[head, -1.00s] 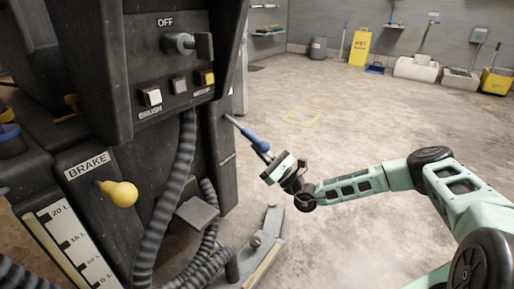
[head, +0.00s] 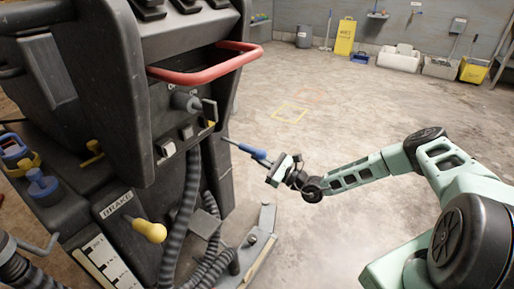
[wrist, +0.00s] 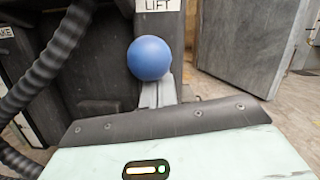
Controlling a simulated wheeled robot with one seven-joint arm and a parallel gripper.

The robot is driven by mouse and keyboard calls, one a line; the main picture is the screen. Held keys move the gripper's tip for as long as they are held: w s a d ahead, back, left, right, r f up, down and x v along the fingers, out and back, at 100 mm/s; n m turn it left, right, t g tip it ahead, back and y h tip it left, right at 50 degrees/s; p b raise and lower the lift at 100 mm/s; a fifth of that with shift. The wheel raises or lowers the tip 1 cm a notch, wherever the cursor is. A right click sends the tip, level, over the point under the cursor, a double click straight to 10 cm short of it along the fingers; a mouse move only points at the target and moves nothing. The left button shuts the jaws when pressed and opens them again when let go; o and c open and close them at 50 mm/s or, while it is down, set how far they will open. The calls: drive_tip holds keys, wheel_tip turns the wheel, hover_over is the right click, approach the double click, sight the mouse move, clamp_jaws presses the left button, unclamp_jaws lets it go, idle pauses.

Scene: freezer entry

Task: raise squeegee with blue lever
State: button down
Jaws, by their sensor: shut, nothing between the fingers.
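The blue lever (head: 257,154) sticks out to the right from the dark machine's side, a thin rod with a blue handle. In the wrist view its round blue end (wrist: 149,57) faces me, below a LIFT label (wrist: 158,5). My gripper (head: 269,163) is at the handle's free end. Its grey fingers (wrist: 157,92) look shut and empty, just under the blue end; I cannot tell whether they touch it. The squeegee seems to be the grey bar assembly (head: 262,245) low beside the machine, close to the floor; its underside is hidden.
The machine has a red handle (head: 208,66), a yellow brake knob (head: 150,230) and ribbed hoses (head: 183,210) left of the lever. Open concrete floor (head: 330,125) lies to the right. A yellow sign (head: 345,37) and buckets stand along the far wall.

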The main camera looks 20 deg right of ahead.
wheel_tip(320, 180, up, 5)
drive_tip(key=g+h+p, duration=0.1)
drive_tip(key=g+p, duration=0.1)
drive_tip(key=p, duration=0.9)
drive_tip(key=shift+s+h, duration=0.1)
drive_tip(key=shift+h, duration=0.2)
drive_tip(key=r+g+h+p, duration=0.1)
drive_tip(key=p, duration=0.4)
drive_tip(key=shift+r, duration=0.15)
drive_tip(key=shift+r+g+p, duration=0.1)
drive_tip(key=shift+g+p, duration=0.2)
drive_tip(key=shift+p, duration=0.5)
drive_tip(key=shift+d+f+b, duration=0.15)
drive_tip(key=shift+f+b, duration=0.3)
drive_tip(key=shift+f, duration=0.1)
drive_tip(key=s+d+f, duration=0.1)
drive_tip(key=s+d, duration=0.6)
drive_tip(key=s, duration=0.1)
drive_tip(key=shift+s+d+f+b, duration=0.15)
drive_tip(key=shift+d+f+b, duration=0.1)
drive_tip(key=shift+f+b, duration=0.2)
